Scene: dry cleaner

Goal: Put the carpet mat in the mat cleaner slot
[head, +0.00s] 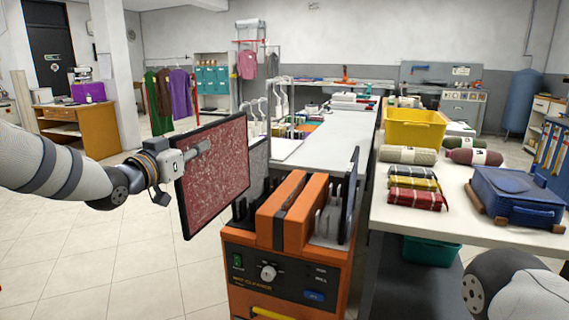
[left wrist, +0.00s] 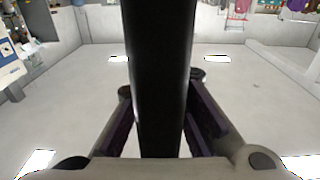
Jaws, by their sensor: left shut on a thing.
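The carpet mat (head: 214,178) is a red speckled panel with a black border. In the left wrist view the mat is a dark vertical strip (left wrist: 160,70) between the two fingers. The mat cleaner (head: 285,265) is an orange machine with a dark front panel and a knob. Dark slot prongs (head: 242,208) show on its left side, partly hidden by the mat, and grey prongs (head: 328,222) on its right. My right gripper is out of view.
A thin dark panel (head: 349,195) stands edge-on at the machine's right side. A grey speckled panel (head: 257,165) stands behind the red mat. The right-hand table (head: 395,222) holds rolled mats, folded cloths and a blue case (head: 515,195). The tiled floor at left is clear.

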